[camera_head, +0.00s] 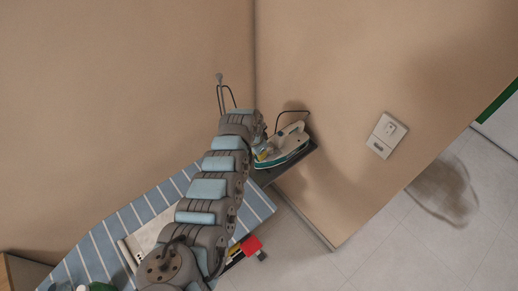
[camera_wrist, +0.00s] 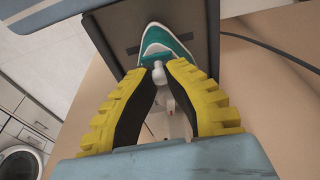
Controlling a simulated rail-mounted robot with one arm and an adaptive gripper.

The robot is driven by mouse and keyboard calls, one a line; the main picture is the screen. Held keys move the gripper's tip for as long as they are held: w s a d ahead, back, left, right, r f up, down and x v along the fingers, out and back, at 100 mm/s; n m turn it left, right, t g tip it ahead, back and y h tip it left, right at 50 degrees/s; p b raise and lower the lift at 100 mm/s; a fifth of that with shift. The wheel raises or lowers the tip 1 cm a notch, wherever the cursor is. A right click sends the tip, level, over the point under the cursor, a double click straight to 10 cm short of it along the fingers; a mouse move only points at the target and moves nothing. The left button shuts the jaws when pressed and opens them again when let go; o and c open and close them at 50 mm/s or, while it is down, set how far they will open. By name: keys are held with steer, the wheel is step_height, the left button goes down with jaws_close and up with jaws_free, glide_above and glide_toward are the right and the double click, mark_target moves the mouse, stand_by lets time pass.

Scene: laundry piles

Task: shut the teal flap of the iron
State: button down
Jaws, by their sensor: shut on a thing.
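The teal and white iron (camera_head: 286,144) rests on a dark end plate at the far end of the ironing board. In the wrist view the iron (camera_wrist: 166,38) shows its teal and white nose between and beyond my fingertips. My gripper (camera_wrist: 160,68) has two yellow ridged fingers, shut on a small white part of the iron near its nose. In the head view my gripper (camera_head: 262,153) is at the iron's left end, partly hidden by my arm.
The dark plate (camera_head: 308,157) sits close to the wall corner. The iron's dark cord (camera_head: 291,112) loops up behind it. The blue striped ironing board (camera_head: 256,207) runs under my arm. A wall switch (camera_head: 387,134) is to the right. A red item (camera_head: 251,245) is below the board's edge.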

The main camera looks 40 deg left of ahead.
steer(key=shift+s+d+t+p, duration=0.15)
steer(key=shift+t+p, duration=0.35)
steer(key=shift+p, duration=0.4)
steer(key=shift+f+t+p, duration=0.1)
steer(key=shift+t+p, duration=0.3)
steer(key=shift+p, duration=0.05)
steer(key=shift+f, duration=0.1)
steer(key=shift+s+f, duration=0.1)
steer(key=shift+f+t+b, duration=0.1)
steer(key=shift+t+b, duration=0.2)
steer(key=shift+t, duration=0.2)
steer(key=shift+s, duration=0.1)
steer(key=shift+s+t+b, duration=0.1)
steer(key=shift+t+b, duration=0.3)
steer(key=shift+b, duration=0.15)
